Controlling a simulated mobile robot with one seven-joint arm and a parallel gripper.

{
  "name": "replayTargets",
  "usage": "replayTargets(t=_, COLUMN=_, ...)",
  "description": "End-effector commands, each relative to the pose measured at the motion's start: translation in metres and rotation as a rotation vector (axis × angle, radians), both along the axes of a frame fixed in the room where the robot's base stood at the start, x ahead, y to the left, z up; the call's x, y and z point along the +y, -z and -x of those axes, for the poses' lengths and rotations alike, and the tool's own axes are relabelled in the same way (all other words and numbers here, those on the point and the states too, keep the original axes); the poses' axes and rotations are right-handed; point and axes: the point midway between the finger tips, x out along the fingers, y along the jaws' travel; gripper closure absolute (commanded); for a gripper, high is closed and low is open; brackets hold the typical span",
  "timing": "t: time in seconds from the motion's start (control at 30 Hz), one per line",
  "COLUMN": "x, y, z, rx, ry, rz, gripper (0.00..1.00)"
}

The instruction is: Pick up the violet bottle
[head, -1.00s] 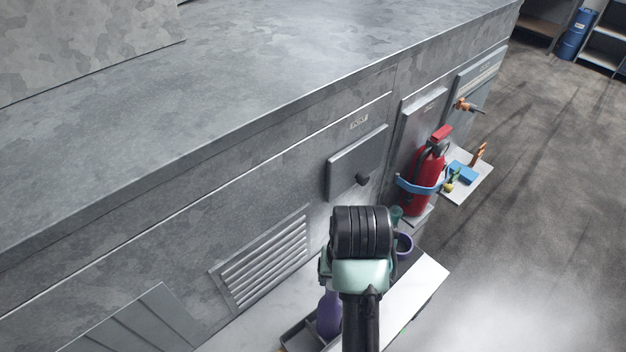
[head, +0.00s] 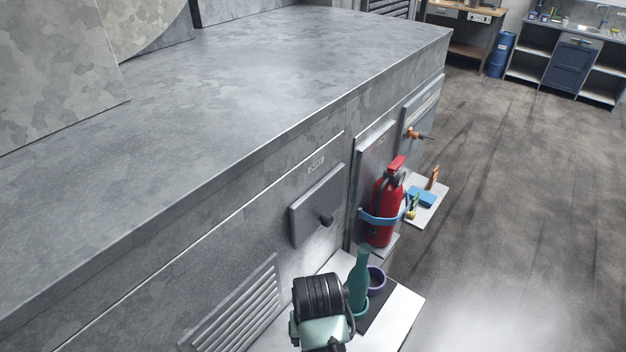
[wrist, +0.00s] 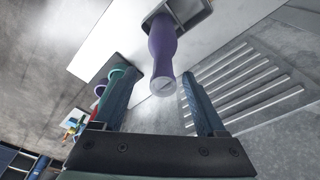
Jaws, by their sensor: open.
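The violet bottle (wrist: 163,60) shows in the wrist view, its base in a dark grey square tray (wrist: 190,20) and its pale round top toward me. My gripper (wrist: 160,76) is open, its two blue-grey fingers on either side of the bottle's top end in the picture. I see no contact, and the depth between them is hard to judge. In the head view only my wrist (head: 320,325) shows at the bottom; the fingers and the violet bottle are hidden or out of frame.
A teal bottle (head: 359,282) stands in a teal ring beside a violet cup-like holder (head: 377,278) on the white shelf (head: 400,318). A red extinguisher (head: 384,212) hangs beyond. A slatted vent (wrist: 245,85) and grey wall lie close on the wrist view's right.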

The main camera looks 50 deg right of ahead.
Motion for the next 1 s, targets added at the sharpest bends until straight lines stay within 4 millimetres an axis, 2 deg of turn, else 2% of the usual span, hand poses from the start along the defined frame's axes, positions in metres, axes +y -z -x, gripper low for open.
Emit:
replayTargets(t=0.3, x=-0.002, y=0.036, z=-0.006, rx=0.002, ry=-0.001, rz=-0.002, gripper=0.27)
replayTargets(t=0.63, x=-0.002, y=0.042, z=-0.007, rx=0.0, ry=-0.001, rz=0.0, gripper=0.27)
replayTargets(t=1.0, x=-0.002, y=0.041, z=-0.007, rx=0.0, ry=-0.001, rz=0.0, gripper=0.93)
